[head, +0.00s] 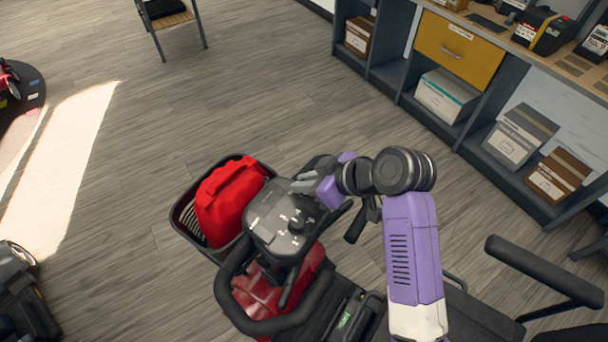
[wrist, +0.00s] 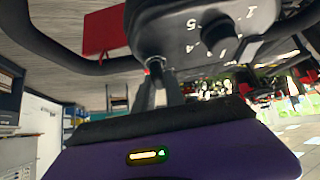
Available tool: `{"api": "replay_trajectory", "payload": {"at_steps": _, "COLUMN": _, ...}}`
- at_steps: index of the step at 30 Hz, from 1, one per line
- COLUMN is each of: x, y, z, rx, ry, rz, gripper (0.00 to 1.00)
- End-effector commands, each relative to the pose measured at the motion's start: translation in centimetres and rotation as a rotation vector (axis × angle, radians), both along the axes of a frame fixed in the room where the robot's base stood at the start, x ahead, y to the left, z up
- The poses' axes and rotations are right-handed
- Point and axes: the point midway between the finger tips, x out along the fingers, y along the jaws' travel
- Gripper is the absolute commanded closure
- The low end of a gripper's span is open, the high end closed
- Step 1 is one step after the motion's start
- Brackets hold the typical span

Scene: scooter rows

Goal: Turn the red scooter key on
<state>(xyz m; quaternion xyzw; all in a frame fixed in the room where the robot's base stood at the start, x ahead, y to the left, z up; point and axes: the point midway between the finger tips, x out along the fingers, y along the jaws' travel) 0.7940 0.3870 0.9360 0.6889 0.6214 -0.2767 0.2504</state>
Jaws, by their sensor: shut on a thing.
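The red scooter (head: 268,286) stands in the lower middle of the head view, with a black control console (head: 283,222) and a loop handlebar (head: 225,283). My gripper (head: 297,186) reaches in from the right to the console's far right edge. In the wrist view the closed fingertips (wrist: 157,72) meet the edge of the console (wrist: 200,30), beside its numbered dial (wrist: 227,48). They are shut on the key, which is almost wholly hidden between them. A small red spot shows at the tips. The key's turn position cannot be told.
A black basket (head: 183,222) with a red bag (head: 228,199) is at the scooter's front. A shelf unit with a yellow drawer (head: 459,48) and boxes stands at the upper right. A chair (head: 170,18) is at the back. The floor to the left is mostly clear.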

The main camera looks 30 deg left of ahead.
Motion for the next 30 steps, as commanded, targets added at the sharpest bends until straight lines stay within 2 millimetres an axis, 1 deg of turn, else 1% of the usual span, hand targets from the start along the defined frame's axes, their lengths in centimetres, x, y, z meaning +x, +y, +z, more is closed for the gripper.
{"api": "replay_trajectory", "payload": {"at_steps": 1, "x": -0.16, "y": -0.01, "z": 0.47, "rx": 0.001, "ry": 0.008, "rz": -0.041, "gripper": 1.00}}
{"api": "replay_trajectory", "payload": {"at_steps": 2, "x": -0.11, "y": -0.01, "z": 0.50, "rx": 0.001, "ry": 0.011, "rz": -0.070, "gripper": 1.00}}
{"api": "replay_trajectory", "payload": {"at_steps": 9, "x": 0.01, "y": 0.01, "z": 0.47, "rx": 0.005, "ry": 0.043, "rz": -0.274, "gripper": 1.00}}
{"api": "replay_trajectory", "payload": {"at_steps": 15, "x": 0.16, "y": -0.03, "z": 0.39, "rx": 0.007, "ry": 0.062, "rz": -0.408, "gripper": 1.00}}
{"api": "replay_trajectory", "payload": {"at_steps": 21, "x": 0.30, "y": -0.09, "z": 0.27, "rx": 0.008, "ry": 0.074, "rz": -0.494, "gripper": 1.00}}
{"api": "replay_trajectory", "payload": {"at_steps": 30, "x": 0.38, "y": -0.11, "z": 0.11, "rx": 0.010, "ry": 0.082, "rz": -0.542, "gripper": 1.00}}
